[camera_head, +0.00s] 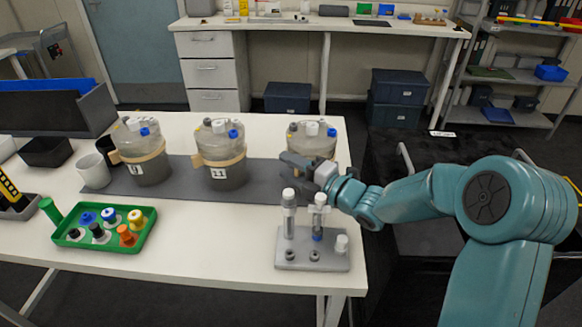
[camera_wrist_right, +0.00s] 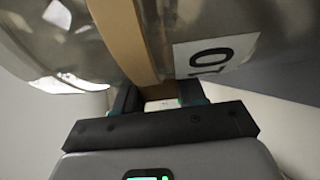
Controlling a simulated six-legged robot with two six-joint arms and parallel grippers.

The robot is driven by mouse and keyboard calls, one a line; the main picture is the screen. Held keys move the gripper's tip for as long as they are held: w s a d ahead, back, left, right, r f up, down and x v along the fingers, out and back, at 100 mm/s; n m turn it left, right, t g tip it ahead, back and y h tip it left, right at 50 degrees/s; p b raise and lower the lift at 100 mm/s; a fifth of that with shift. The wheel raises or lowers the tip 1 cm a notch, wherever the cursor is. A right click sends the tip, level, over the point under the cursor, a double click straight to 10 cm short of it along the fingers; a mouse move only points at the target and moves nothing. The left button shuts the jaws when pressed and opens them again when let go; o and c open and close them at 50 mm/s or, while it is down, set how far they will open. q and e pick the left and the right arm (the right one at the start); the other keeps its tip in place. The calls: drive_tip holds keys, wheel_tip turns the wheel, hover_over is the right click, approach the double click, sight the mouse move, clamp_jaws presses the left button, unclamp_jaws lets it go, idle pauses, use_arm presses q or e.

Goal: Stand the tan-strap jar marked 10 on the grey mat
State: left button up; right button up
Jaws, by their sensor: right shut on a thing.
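The jar marked 10 (camera_wrist_right: 212,58) fills the top of the right wrist view, with its tan strap (camera_wrist_right: 138,40) running down to my gripper. In the head view this clear jar (camera_head: 312,142) is at the right end of the row, looking roughly upright. My right gripper (camera_head: 305,168) is shut on its strap; the fingertips (camera_wrist_right: 158,98) show at the strap in the wrist view. The grey mat (camera_head: 262,190) runs along the table under the row. The gripper hides the jar's base, so I cannot tell whether it touches the mat. My left gripper is not in view.
Jar 11 (camera_head: 220,152) and another strapped jar (camera_head: 146,150) stand on the mat to the left, near a white cup (camera_head: 94,171). A grey vial rack (camera_head: 312,258) stands close in front of my gripper. A green tray (camera_head: 100,235) holds several coloured caps.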

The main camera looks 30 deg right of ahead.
drive_tip(key=o, duration=0.7)
drive_tip(key=shift+w+f, duration=0.1)
drive_tip(key=shift+f, duration=0.05)
drive_tip(key=o, duration=0.5)
drive_tip(key=shift+c, duration=0.2)
drive_tip(key=shift+r, duration=0.25)
drive_tip(key=b+v, duration=0.1)
drive_tip(key=v, duration=1.1)
